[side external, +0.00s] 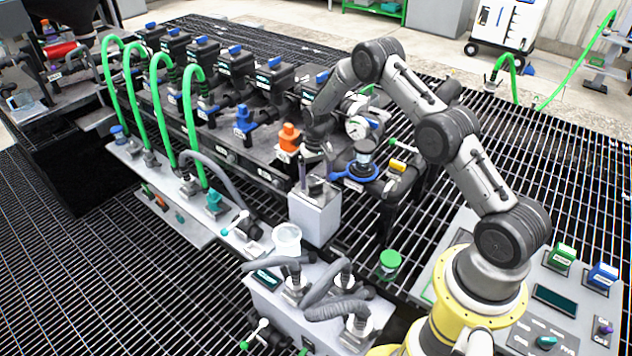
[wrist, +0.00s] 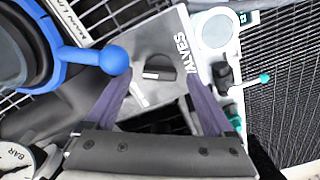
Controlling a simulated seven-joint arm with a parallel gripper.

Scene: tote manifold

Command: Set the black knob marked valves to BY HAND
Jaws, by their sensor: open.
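The black knob (wrist: 157,72) sits on the top plate of a grey box whose printed label reads VALVES, partly cut by my right finger. A short white bar shows beside the knob; I cannot read the knob's setting or see BY HAND lettering. The grey box (side external: 314,215) also shows in the side external view, below my gripper (side external: 314,170), with the knob too small to make out. In the wrist view my gripper (wrist: 160,88) is open, with one purple finger on each side of the knob. The jaws hold nothing; contact with the knob cannot be told.
A blue-handled valve (wrist: 100,58) lies close to the left finger in the wrist view. A pressure gauge (side external: 357,127) and an orange valve (side external: 289,137) stand near my gripper. A white cup (side external: 287,239) and grey hoses (side external: 338,300) are in front of the box.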

